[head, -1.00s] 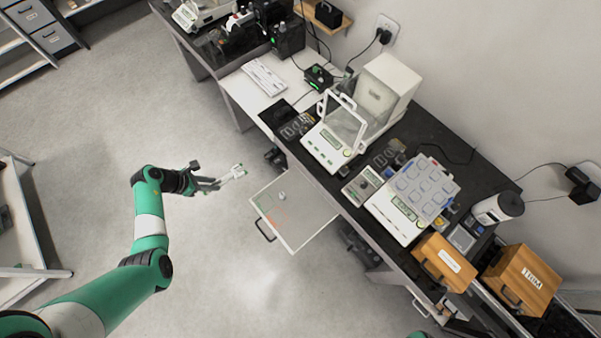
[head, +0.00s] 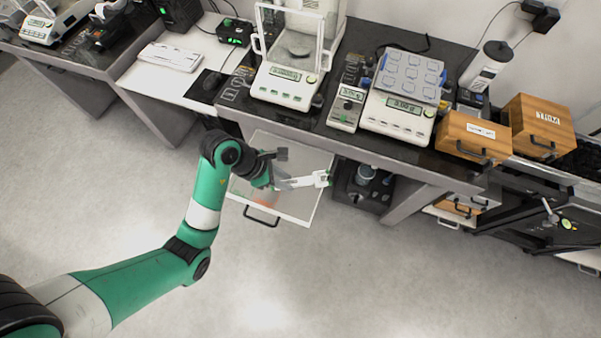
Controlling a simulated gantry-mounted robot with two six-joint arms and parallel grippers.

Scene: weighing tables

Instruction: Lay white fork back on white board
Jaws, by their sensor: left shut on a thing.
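My left gripper (head: 308,182) is shut on a slim white piece with small green marks, which looks like the white fork (head: 321,179). The fingers hide part of it, and its prongs are too small to make out. It hangs over the right part of a pale pulled-out board or drawer (head: 303,153) with a dark front handle, below the bench. I cannot tell whether the fork touches this surface. I cannot tell for sure that this is the white board. My right gripper is not in view.
On the dark bench stand a balance with a glass shield (head: 288,87), a second balance (head: 398,118) and a grey panel with blue outlines (head: 412,76). Wooden boxes (head: 472,138) stand at right. Dark equipment (head: 362,187) sits under the bench. The floor in front is clear.

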